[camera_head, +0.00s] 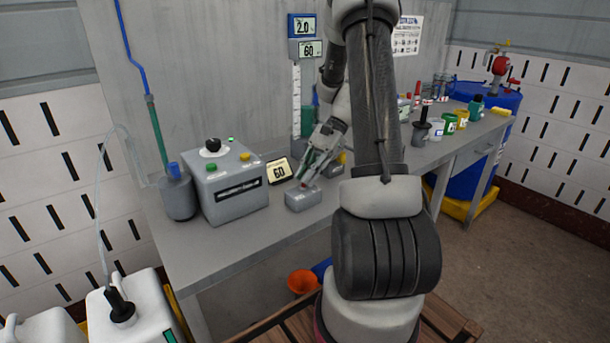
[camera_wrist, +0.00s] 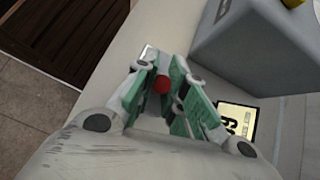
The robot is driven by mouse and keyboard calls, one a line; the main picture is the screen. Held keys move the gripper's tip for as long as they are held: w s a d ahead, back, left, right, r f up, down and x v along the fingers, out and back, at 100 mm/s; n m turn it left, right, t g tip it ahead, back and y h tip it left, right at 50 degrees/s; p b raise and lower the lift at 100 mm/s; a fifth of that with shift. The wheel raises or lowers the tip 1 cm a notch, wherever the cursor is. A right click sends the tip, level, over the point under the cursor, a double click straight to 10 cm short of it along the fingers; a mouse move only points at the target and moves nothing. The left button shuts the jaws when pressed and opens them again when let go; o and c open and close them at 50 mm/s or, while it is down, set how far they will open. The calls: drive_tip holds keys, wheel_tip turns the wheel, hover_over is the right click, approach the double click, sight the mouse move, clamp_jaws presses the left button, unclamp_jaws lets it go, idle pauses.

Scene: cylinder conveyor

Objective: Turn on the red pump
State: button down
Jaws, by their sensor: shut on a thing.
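A red pump-like fitting (camera_head: 499,65) stands on top of the blue drum (camera_head: 487,105) at the far right, well away from my gripper. My gripper (camera_head: 307,181) points down at a small grey box (camera_head: 303,200) on the bench. In the wrist view, my gripper's green-padded fingers (camera_wrist: 162,80) are on both sides of a round red knob or button (camera_wrist: 161,85), closed on it. The box under the knob is mostly hidden by the fingers in the wrist view.
Several jars (camera_head: 436,128) stand on the bench (camera_head: 215,258) to the right. An orange funnel (camera_head: 302,281) is below. The bench's front strip is clear.

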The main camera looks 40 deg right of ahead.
drive_tip(key=shift+d+y, duration=0.2)
drive_tip(key=shift+y, duration=0.2)
drive_tip(key=c, duration=1.5)
unclamp_jaws()
drive_tip(key=shift+f, duration=0.1)
drive_tip(key=shift+o, duration=0.2)
drive_tip(key=v, duration=1.2)
drive_tip(key=shift+w, duration=0.1)
